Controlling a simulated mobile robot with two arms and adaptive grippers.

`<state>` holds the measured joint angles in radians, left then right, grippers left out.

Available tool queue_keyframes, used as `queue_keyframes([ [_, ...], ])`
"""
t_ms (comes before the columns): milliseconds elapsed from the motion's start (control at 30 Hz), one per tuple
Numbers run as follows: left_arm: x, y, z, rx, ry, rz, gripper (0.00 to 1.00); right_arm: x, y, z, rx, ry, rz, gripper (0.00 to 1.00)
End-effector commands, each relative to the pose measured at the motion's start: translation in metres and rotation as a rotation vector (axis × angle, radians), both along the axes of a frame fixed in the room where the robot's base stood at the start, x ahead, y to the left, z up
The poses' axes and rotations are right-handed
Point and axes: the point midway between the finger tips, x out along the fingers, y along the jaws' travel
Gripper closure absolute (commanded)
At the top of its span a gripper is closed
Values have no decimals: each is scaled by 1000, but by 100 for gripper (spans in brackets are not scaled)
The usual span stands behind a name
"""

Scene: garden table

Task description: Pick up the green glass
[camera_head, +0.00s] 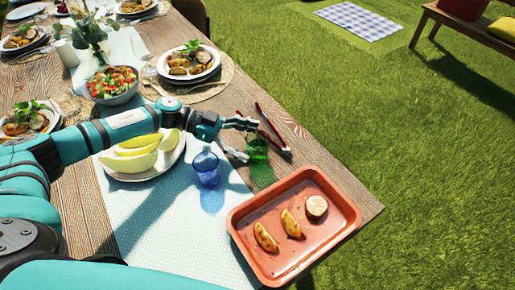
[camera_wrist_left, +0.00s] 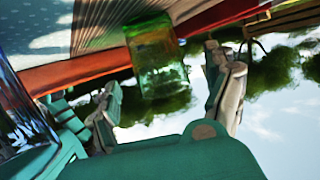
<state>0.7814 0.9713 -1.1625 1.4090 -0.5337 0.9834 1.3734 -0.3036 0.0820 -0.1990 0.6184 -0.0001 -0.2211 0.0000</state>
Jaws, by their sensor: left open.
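The green glass (camera_head: 257,151) stands on the table near its right edge, just beyond my left gripper. It also shows in the left wrist view (camera_wrist_left: 157,58), ahead of and between the two fingers. My left gripper (camera_head: 241,139) is open and empty, reaching in from the left with its fingers spread towards the glass. In the left wrist view the gripper (camera_wrist_left: 168,85) has a finger on each side of the glass; I cannot tell whether either touches it. My right gripper is not in view.
A blue glass (camera_head: 206,169) stands left of the green one. An orange tray (camera_head: 240,222) with food lies in front. Red-handled tongs (camera_head: 272,128) lie just behind the green glass. A plate of melon slices (camera_head: 130,176) and a salad bowl (camera_head: 112,99) stand to the left.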

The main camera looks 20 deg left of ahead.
Motion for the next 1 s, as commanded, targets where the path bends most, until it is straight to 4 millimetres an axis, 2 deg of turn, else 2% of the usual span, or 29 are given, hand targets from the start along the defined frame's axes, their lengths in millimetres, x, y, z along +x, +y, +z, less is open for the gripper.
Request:
queue_keyframes([
  [33, 1, -10, 2, -3, -2, -3, 14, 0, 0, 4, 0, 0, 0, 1],
  [200, 3, -29, -5, -1, 1, -1, 14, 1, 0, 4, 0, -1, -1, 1],
  [467, 4, -31, -7, 0, 1, 1, 14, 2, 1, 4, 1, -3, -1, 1],
  [567, 4, -31, -7, 0, 1, 1, 24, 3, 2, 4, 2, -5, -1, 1],
  [1000, 3, -31, -7, 0, 2, 2, 82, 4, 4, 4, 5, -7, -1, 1],
])
